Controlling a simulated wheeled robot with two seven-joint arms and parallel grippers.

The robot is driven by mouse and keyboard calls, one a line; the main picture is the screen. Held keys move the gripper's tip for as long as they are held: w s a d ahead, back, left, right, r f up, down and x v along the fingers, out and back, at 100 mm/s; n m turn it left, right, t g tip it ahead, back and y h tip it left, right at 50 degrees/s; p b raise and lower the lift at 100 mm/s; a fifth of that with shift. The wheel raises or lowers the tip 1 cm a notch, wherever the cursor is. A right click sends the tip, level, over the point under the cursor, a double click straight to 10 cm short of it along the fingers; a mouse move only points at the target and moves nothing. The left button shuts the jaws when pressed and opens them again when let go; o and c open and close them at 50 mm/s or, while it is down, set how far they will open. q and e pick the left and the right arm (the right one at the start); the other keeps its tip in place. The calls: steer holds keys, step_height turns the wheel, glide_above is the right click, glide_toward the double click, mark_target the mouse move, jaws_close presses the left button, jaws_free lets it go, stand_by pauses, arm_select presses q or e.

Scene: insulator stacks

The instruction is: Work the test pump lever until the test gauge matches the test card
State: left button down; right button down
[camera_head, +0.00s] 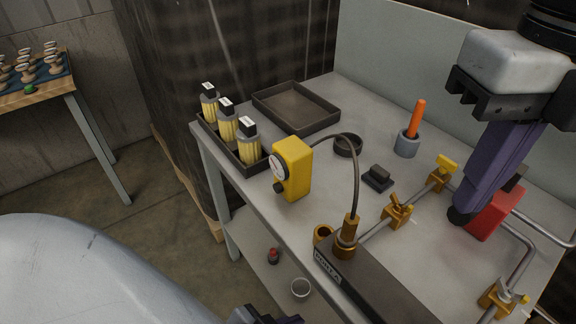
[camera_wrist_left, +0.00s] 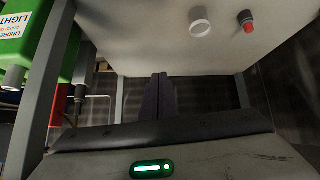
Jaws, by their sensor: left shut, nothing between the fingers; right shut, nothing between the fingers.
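The yellow test gauge (camera_head: 293,168) stands at the table's front left, its round white dial (camera_head: 279,166) facing left; the reading is too small to make out. A black hose runs from it to a brass fitting (camera_head: 347,238) on the dark pump body (camera_head: 365,285). I cannot make out a lever or test card for certain. My right gripper (camera_head: 462,208) is shut and points down beside a red block (camera_head: 495,212); a dark round end shows at its tips. My left gripper (camera_head: 270,316) barely shows at the bottom edge; in the left wrist view its fingers (camera_wrist_left: 158,97) are shut and empty.
An orange-handled tool (camera_head: 417,115) stands in a grey cup. Pipes with brass valves (camera_head: 397,211) cross the right side.

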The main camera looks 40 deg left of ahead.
steer(key=shift+r+p, duration=0.5)
steer(key=shift+r, duration=0.35)
steer(key=shift+r+p, duration=0.5)
steer(key=shift+r, duration=0.2)
steer(key=shift+r+p, duration=0.5)
steer(key=shift+r, duration=0.2)
steer(key=shift+r+p, duration=0.65)
steer(key=shift+r, duration=0.25)
arm_select(q)
steer(key=r, duration=0.2)
steer(key=s+a+r, duration=0.1)
steer(key=shift+a, duration=0.1)
steer(key=shift+f, duration=0.1)
arm_select(e)
steer(key=shift+f, duration=0.1)
